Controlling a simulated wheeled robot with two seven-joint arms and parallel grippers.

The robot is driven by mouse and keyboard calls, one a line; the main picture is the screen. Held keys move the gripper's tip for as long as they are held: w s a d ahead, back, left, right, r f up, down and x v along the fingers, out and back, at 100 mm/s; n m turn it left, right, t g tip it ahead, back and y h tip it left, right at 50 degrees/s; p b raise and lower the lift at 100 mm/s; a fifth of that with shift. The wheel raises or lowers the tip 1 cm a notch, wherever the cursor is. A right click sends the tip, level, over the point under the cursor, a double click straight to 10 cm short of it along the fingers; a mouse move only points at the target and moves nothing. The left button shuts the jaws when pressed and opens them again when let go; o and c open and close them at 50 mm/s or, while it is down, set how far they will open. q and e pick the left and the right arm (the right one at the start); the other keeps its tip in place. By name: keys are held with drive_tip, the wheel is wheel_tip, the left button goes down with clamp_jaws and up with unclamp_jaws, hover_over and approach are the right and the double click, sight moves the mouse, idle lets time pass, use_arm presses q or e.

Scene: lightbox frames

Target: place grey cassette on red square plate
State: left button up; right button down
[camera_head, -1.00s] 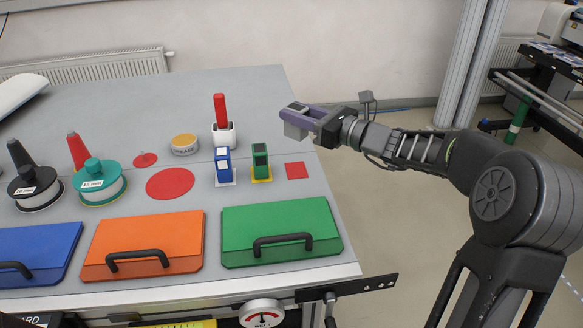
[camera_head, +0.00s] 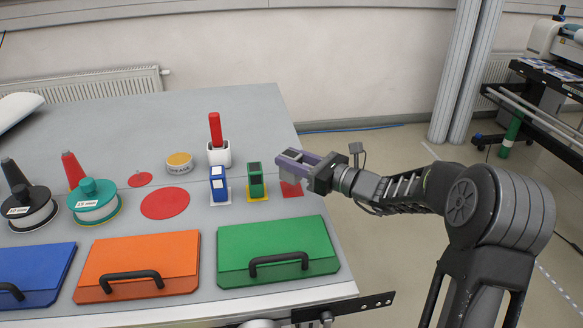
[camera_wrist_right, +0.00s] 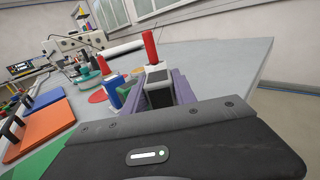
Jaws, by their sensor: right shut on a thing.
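My right gripper (camera_head: 303,158), with purple fingers, is shut on the grey cassette (camera_head: 288,166). In the head view it holds the cassette over the red square plate (camera_head: 292,189), partly covering the plate. The exact gap between cassette and plate is hard to tell. In the right wrist view the grey cassette (camera_wrist_right: 158,88), with a dark top, sits between the purple fingers, and the plate is hidden. My left gripper is not in view.
A green cassette (camera_head: 256,182) and a blue cassette (camera_head: 219,186) stand upright just left of the plate. A white holder with a red handle (camera_head: 215,132) is behind them. The green lid (camera_head: 275,240) lies in front. The table's right edge is close.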

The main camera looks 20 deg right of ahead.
drive_tip(key=shift+f, duration=1.3)
drive_tip(key=shift+f, duration=0.1)
drive_tip(key=c, duration=1)
unclamp_jaws()
drive_tip(key=v, duration=1.2)
